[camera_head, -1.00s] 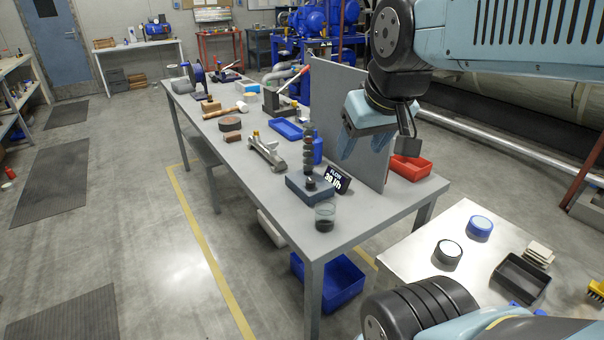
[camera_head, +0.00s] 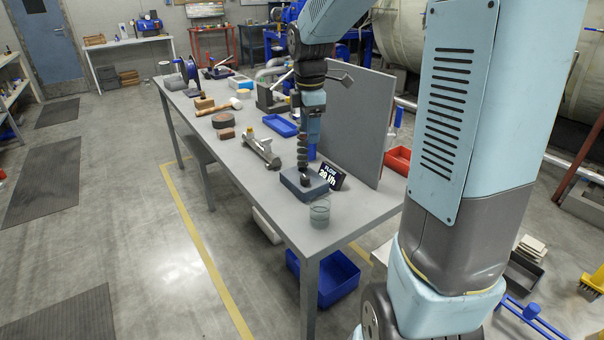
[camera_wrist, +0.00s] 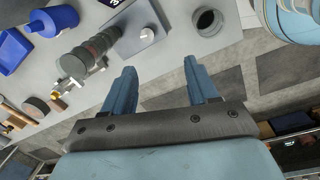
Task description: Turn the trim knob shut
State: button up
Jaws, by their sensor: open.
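The trim knob (camera_head: 305,180) is a small round knob on the grey-blue block (camera_head: 289,184) near the table's front end. In the wrist view the knob (camera_wrist: 147,36) has a pale top with a mark and lies beyond the fingertips. My gripper (camera_head: 313,138) points down above the block, beside the dark ribbed column. In the wrist view my gripper (camera_wrist: 160,76) has its blue fingers spread with nothing between them. The knob is apart from the fingers. A black FLOW display (camera_head: 332,176) stands beside the block; its number looks like 29 l/h.
The dark ribbed column (camera_wrist: 93,50) rises beside the knob. A grey upright panel (camera_head: 358,122) stands to the right. A metal fitting (camera_head: 261,151) and blue tray (camera_head: 280,125) lie farther back.

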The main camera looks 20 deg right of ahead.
aim_at(305, 177)
jog(key=w+f+n, duration=0.1)
jog(key=f, duration=0.5)
jog(key=w+f+n, duration=0.1)
jog(key=w+f, duration=0.1)
jog(key=f, duration=0.4)
jog(key=w+f+n+g, duration=0.1)
jog(key=f, duration=0.4)
jog(key=shift+w+d+f+n, duration=0.1)
jog(key=shift+w+f+n, duration=0.1)
jog(key=shift+f+n, duration=0.15)
jog(key=c, duration=1.1)
